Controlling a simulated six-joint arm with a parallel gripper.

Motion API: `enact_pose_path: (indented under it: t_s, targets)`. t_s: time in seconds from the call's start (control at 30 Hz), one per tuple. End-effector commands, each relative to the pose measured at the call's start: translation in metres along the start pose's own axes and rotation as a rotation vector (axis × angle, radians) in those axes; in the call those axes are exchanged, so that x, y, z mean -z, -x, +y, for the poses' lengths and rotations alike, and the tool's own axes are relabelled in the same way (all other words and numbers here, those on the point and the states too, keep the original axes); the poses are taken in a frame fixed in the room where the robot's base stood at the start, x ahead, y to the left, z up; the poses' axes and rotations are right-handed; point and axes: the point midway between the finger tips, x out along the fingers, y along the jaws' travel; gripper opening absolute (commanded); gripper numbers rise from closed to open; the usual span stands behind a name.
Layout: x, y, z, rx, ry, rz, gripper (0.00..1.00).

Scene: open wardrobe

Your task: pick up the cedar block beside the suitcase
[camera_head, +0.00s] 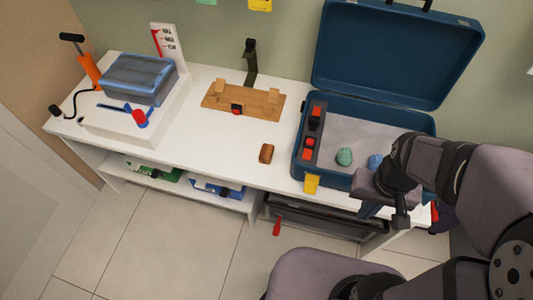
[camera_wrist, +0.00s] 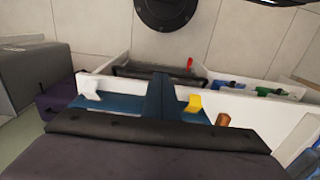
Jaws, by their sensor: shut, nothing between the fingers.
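The cedar block (camera_head: 266,153) is a small brown piece lying on the white bench top, left of the open blue suitcase (camera_head: 298,156) and apart from it. In the wrist view the block (camera_wrist: 223,120) shows at the lower right, partly cut off by the dark body of my wrist. My gripper (camera_head: 368,212) is at the front edge of the suitcase, well to the right of the block. Its dark blue fingers (camera_wrist: 160,92) are shut and empty.
The suitcase holds red and black items along its left side, a green lump (camera_head: 344,156) and a blue lump (camera_head: 375,162). A yellow tag (camera_head: 311,184) hangs at its front. A wooden board (camera_head: 243,100) lies behind the block.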

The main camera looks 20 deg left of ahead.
Motion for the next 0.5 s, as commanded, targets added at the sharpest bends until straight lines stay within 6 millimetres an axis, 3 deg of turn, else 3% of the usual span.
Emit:
enact_pose_path:
  t_s: [0.13, 0.37, 0.5]
  targets:
    - [0.0000, 0.0000, 0.0000, 0.000, 0.000, 0.000, 0.02]
    - [0.0000, 0.0000, 0.0000, 0.000, 0.000, 0.000, 0.57]
    - [0.0000, 0.0000, 0.0000, 0.000, 0.000, 0.000, 0.57]
